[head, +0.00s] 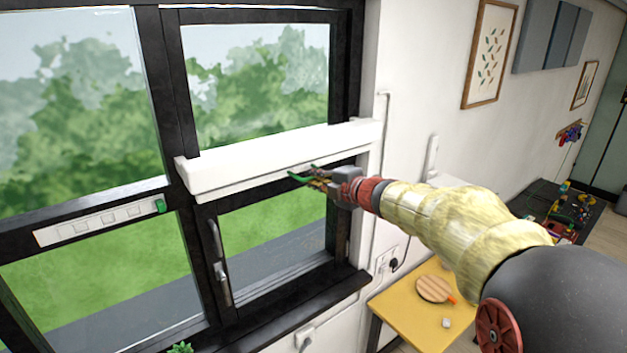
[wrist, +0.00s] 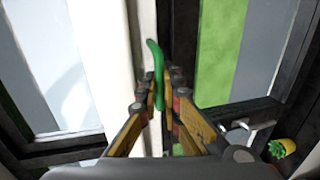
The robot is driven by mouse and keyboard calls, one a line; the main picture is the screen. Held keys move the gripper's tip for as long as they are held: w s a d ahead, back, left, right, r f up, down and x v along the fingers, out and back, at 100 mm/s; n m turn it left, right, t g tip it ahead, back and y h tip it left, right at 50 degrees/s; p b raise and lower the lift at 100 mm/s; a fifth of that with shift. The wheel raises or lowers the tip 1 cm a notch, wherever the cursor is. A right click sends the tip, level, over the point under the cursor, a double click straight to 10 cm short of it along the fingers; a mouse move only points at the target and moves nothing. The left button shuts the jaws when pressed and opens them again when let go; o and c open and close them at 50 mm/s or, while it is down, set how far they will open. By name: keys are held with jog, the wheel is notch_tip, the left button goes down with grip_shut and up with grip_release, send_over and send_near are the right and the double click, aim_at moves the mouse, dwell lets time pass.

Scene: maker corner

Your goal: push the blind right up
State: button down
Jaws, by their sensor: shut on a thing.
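The blind (head: 250,166) shows as a thick white horizontal bar across the right-hand window, about halfway up its height. Clear glass shows above and below it. A green handle (head: 298,178) sits at its lower front edge. My gripper (head: 316,180) reaches in from the right and is shut on this handle. In the wrist view, the green handle (wrist: 157,68) stands between the fingertips of my gripper (wrist: 160,88), and the white bar of the blind (wrist: 115,60) runs beside it. The fingers hide part of the handle.
A white strip with a green tab (head: 100,222) is on the left window frame. A metal window handle (head: 221,280) is below the blind. A yellow table (head: 400,312) with a round wooden board (head: 433,288) stands at lower right. A dark sill (head: 300,315) runs under the window.

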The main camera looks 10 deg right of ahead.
jog(key=shift+r, duration=0.4)
jog(key=c, duration=2.1)
grip_release()
jog(key=shift+o, duration=0.5)
jog(key=shift+f, duration=0.15)
jog(key=v, duration=1.2)
